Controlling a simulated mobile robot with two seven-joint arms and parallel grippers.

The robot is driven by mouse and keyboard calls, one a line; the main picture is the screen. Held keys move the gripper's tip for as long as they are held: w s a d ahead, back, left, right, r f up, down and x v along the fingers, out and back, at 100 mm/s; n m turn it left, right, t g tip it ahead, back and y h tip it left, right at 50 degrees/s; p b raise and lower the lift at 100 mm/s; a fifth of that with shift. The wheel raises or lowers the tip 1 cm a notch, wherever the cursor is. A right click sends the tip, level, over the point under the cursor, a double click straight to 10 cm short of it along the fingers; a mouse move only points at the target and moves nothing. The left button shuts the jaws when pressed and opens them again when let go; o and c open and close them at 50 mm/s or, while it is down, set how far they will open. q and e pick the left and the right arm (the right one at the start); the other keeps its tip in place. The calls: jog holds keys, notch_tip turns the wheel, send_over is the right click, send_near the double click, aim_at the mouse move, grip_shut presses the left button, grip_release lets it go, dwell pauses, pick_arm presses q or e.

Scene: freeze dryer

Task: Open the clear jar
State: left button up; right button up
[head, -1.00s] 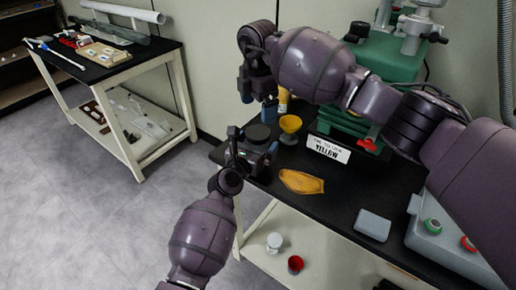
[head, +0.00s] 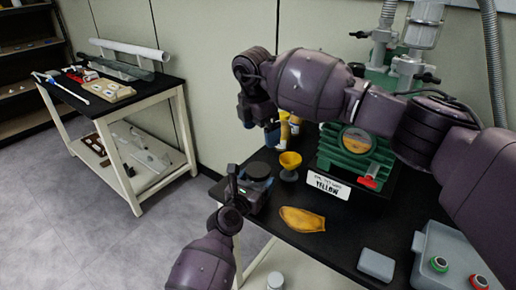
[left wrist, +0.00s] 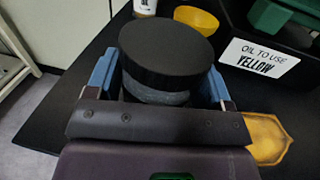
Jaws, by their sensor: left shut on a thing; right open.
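The jar has a wide black lid, which sits on it in the left wrist view (left wrist: 165,50); the lid also shows in the head view (head: 260,170). Only a greyish band of the jar's body (left wrist: 160,94) shows below the lid. My left gripper (left wrist: 162,92) is shut around the body, with a blue finger on each side. It is at the left end of the black table in the head view (head: 257,188). My right gripper (head: 262,122) is open and empty, above and behind the jar, apart from the lid.
A yellow cup (head: 290,161) stands close behind the jar. A sign reading "OIL TO USE YELLOW" (head: 328,185) and a green machine (head: 352,160) are to the right. An orange-yellow tray-like piece (head: 302,219) lies in front. A grey box (head: 376,264) lies farther right.

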aim_at(258, 169)
jog(key=f, duration=0.1)
jog(key=s+f+g, duration=0.1)
jog(key=f, duration=0.1)
jog(key=shift+d+f+y, duration=0.1)
jog(key=shift+y, duration=0.2)
jog(key=shift+a+f+y, duration=0.25)
jog(key=shift+a+y, duration=0.05)
jog(key=shift+a, duration=0.1)
jog(key=shift+m, duration=0.3)
jog(key=shift+f, duration=3.8)
jog(key=c, duration=1)
